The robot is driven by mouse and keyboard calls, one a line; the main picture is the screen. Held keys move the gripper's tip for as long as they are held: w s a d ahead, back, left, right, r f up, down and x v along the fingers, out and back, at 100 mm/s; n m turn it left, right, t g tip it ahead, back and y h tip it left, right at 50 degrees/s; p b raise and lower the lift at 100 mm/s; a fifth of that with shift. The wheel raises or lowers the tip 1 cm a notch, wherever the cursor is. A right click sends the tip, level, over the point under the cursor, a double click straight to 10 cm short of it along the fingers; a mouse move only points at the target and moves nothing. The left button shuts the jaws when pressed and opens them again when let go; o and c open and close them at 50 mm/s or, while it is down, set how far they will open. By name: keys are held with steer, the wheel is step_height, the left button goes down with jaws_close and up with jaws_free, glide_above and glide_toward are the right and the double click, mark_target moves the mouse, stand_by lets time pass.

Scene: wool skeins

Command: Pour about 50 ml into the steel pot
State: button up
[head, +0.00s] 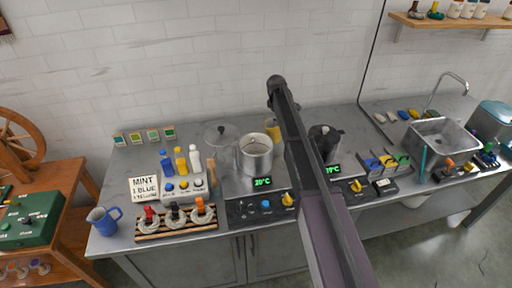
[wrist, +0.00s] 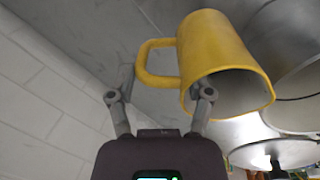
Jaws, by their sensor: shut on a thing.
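The steel pot (head: 256,163) stands open on the left hot plate in the head view. A yellow jug (head: 272,124) shows just behind its right rim, partly hidden by my arm. In the wrist view my gripper (wrist: 164,82) is shut on the handle of the yellow jug (wrist: 215,50). The jug's mouth points to the lower right of that view. Its contents are not visible, no stream shows, and I cannot tell how far it is tilted. Grey metal curves beside the jug are probably the steel pot (wrist: 300,100). My gripper is hidden in the head view.
A glass lid (head: 219,133) is left of the pot. A dark pot (head: 323,140) stands on the right plate, and both displays read 20°C. Bottles (head: 181,161), a blue mug (head: 102,221) and a rack of skeins (head: 174,217) fill the left. A sink (head: 437,137) is at right.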

steer(key=shift+w+d+f+g+y+b, duration=0.3)
steer(key=shift+w+f+g+y+b, duration=0.15)
steer(key=shift+w+f+g, duration=0.3)
steer(key=shift+r, duration=0.1)
steer(key=shift+s+r, duration=0.1)
steer(key=shift+r, duration=0.05)
